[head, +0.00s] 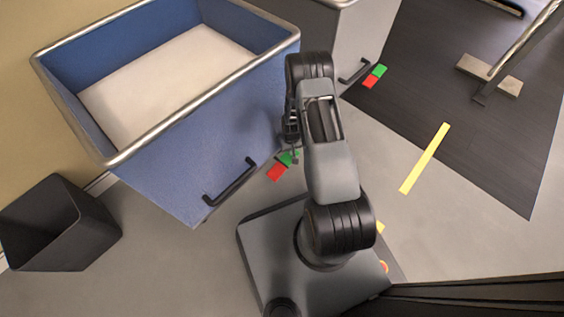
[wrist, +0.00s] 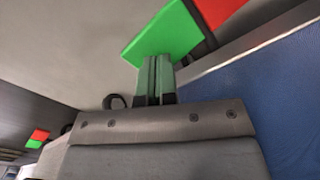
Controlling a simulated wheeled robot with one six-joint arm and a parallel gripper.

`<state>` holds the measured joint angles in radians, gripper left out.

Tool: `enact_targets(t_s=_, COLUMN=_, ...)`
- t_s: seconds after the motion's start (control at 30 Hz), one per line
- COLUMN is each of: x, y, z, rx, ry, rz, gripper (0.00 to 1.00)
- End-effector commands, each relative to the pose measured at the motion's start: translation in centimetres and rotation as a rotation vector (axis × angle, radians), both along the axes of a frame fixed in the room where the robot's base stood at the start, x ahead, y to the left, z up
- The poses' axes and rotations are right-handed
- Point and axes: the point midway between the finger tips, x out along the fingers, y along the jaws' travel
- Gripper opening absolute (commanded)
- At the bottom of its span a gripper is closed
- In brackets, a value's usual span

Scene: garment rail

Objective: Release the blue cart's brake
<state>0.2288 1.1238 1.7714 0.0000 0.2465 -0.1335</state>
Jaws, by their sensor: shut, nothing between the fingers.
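The blue cart (head: 185,165) stands at the left in the head view, open-topped with a metal rim and a pale bottom inside. Its brake pedal (head: 277,172) sticks out low at its right end, with a red half and a green half. In the wrist view the green half (wrist: 163,32) lies just beyond my fingertips, and the red half (wrist: 218,10) is at the top edge. My gripper (head: 294,158) is shut and empty, with its tips at the green half. The tips (wrist: 154,60) overlap the green half's edge in the wrist view; I cannot tell whether they touch.
A grey cart (head: 345,45) with its own red and green pedal (head: 375,76) stands behind my arm. A black handle (head: 230,182) juts from the blue cart. A dark bin (head: 62,228) stands at lower left. Grey floor (head: 450,215) is open at right.

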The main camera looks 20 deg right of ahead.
Motion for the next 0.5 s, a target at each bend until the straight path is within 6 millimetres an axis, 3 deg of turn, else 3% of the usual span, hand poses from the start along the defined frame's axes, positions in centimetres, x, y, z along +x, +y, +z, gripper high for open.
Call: enact_targets(t_s=0.5, x=0.01, y=0.0, z=-0.87, rx=0.0, ry=0.0, rz=0.0, gripper=0.0)
